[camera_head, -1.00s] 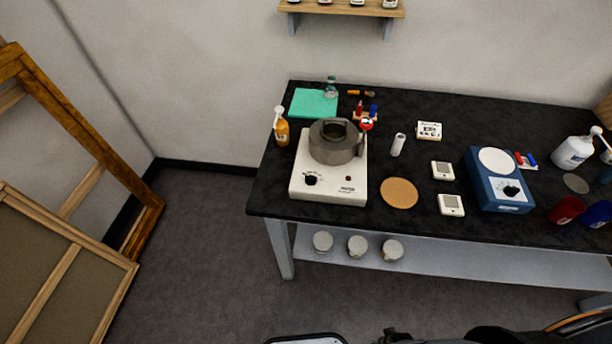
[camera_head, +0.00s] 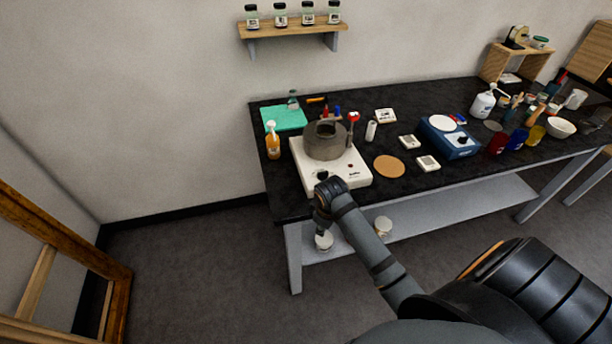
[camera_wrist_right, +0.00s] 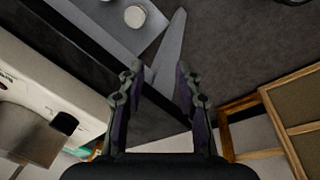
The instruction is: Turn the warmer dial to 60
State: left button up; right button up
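The warmer (camera_head: 348,178) is a white box at the table's left front, with a grey metal pot (camera_head: 326,142) on top. Its black dial (camera_head: 322,176) is on the front panel, just above my right wrist in the head view. In the right wrist view the dial (camera_wrist_right: 65,123) is at the left, beside the pot (camera_wrist_right: 35,138); its setting is not readable. My right gripper (camera_wrist_right: 158,72) is open and empty, its fingers apart to the right of the warmer and not touching the dial. My left gripper is not in view.
The black table (camera_head: 405,188) has a cork disc (camera_head: 389,166) right of the warmer and an orange bottle (camera_head: 272,142) at its left. A blue device (camera_head: 452,140) with its own dial stands further right. Jars (camera_wrist_right: 135,16) sit on the lower shelf.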

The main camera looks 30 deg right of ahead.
aim_at(324, 172)
jog(key=w+d+r+n, duration=0.1)
jog(key=w, duration=0.2)
jog(key=w+d+r+n, duration=0.1)
jog(key=w+d+r, duration=0.1)
jog(key=w, duration=0.1)
jog(key=w+d+r+n+g, duration=0.1)
jog(key=w+d+r, duration=0.1)
jog(key=w, duration=0.1)
jog(key=shift+w+d, duration=0.15)
jog(key=shift+w, duration=0.1)
jog(key=w+d+r+n+g+y, duration=0.1)
jog(key=w+d+r+n, duration=0.3)
jog(key=w+r, duration=0.45)
jog(key=f, duration=0.2)
jog(key=s+f+p, duration=0.1)
jog(key=f, duration=0.1)
jog(key=s+f+p, duration=0.1)
jog(key=f, duration=0.2)
jog(key=shift+f, duration=0.1)
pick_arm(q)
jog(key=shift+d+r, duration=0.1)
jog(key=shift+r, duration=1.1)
pick_arm(e)
jog(key=shift+f, duration=0.7)
grip_shut()
